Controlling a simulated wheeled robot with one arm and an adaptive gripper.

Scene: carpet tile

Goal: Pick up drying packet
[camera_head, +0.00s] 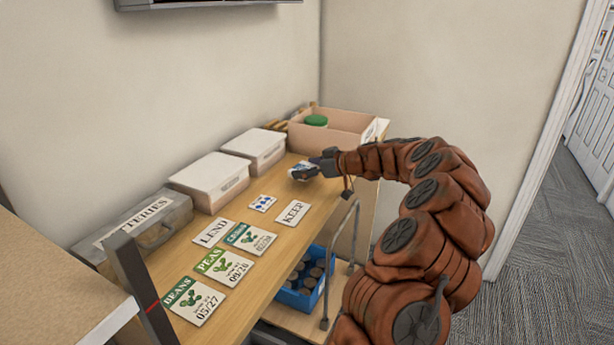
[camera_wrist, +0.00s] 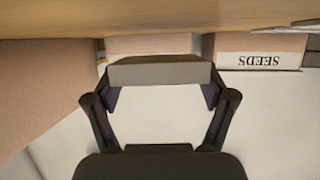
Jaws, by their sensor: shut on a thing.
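My gripper (camera_head: 316,165) is over the far part of the wooden table, near the cardboard box. It is shut on a small white packet with blue marks (camera_head: 301,173), likely the drying packet; the fingers hide part of it. I cannot tell whether the packet is clear of the tabletop. In the wrist view, a plain greyish flat piece (camera_wrist: 160,73) spans between the two fingers of my gripper (camera_wrist: 160,92). A second small white packet with blue dots (camera_head: 262,203) lies flat on the table, between the LEND card (camera_head: 212,233) and the KEEP card (camera_head: 293,212).
Seed packets for beans (camera_head: 194,300), peas (camera_head: 224,266) and another kind (camera_head: 249,238) lie in front. A grey case (camera_head: 150,232), white-lidded boxes (camera_head: 208,180) and an open cardboard box (camera_head: 345,128) line the back. A blue crate (camera_head: 300,291) stands below.

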